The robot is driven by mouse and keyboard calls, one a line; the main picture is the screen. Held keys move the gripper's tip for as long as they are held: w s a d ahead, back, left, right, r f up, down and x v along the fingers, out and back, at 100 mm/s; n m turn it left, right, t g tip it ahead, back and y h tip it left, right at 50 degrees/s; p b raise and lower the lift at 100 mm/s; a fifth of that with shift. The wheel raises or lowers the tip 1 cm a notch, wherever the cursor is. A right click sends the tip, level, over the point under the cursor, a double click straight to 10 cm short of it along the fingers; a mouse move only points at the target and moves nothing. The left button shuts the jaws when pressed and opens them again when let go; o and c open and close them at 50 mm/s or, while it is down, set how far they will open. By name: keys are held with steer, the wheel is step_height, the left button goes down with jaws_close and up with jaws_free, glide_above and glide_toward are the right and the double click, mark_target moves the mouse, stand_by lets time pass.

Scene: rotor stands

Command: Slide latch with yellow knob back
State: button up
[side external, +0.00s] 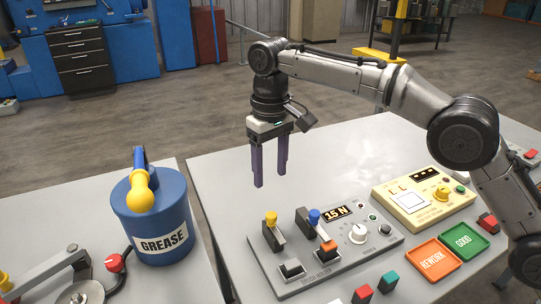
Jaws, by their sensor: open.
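A grey panel (335,274) lies on the table and carries two dark upright latches side by side. The left latch (274,240) has a yellow knob (271,218) on top. The right latch has a blue knob (314,216). My gripper (271,180) points down with its purple fingers apart. It hangs empty in the air above the back of the panel, higher than the yellow knob and apart from it. Nothing covers the yellow knob in this view.
The panel also has a display reading 15 N (336,213) and a white dial (358,234). A cream box (421,198) and REWORK (432,260) and GOOD (463,241) trays lie to the right. A blue GREASE drum (155,218) stands left, across a gap. The table behind the panel is clear.

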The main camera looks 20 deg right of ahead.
steer(key=shift+r, duration=1.6)
